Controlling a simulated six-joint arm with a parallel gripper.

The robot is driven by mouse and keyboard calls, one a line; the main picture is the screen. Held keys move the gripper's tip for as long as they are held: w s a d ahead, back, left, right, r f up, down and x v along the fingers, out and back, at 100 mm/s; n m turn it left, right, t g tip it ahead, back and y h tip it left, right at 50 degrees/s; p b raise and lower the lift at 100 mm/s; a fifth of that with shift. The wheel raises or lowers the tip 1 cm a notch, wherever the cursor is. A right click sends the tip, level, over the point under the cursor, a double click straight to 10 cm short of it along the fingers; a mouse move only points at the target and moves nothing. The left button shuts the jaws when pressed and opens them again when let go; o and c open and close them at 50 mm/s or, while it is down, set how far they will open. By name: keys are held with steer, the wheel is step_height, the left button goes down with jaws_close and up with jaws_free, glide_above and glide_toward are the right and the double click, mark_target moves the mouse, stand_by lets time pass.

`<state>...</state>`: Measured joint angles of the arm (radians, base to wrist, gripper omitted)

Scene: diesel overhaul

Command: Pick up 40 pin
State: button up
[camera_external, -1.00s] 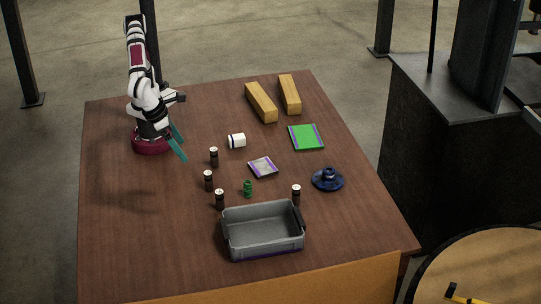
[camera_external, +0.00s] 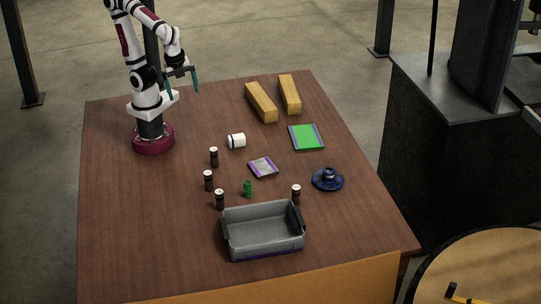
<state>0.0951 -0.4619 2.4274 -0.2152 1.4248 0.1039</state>
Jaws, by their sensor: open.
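No label is readable, so I cannot tell which small part is the 40 pin. Dark upright cylinders with pale tops stand on the table: one (camera_external: 214,157), a second (camera_external: 208,181), a third (camera_external: 220,199) and another (camera_external: 296,194) behind the bin. A small green part (camera_external: 247,188) stands among them, and a white cylinder with a dark band (camera_external: 237,141) lies farther back. My gripper (camera_external: 182,90) is open and empty, its teal fingers pointing down, raised above the back left of the table, apart from all these parts.
A grey open bin (camera_external: 262,245) stands at the front. A blue flanged part (camera_external: 328,180), a small grey-purple plate (camera_external: 263,167), a green plate (camera_external: 306,138) and two yellow blocks (camera_external: 261,103) (camera_external: 290,95) lie to the right. The table's left side is bare.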

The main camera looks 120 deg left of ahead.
steer(key=s+f+n, duration=0.1)
steer(key=s+a+f+n, duration=0.1)
steer(key=s, duration=0.1)
steer(key=shift+s+f, duration=0.15)
steer(key=shift+s, duration=0.05)
steer(key=c, duration=0.5)
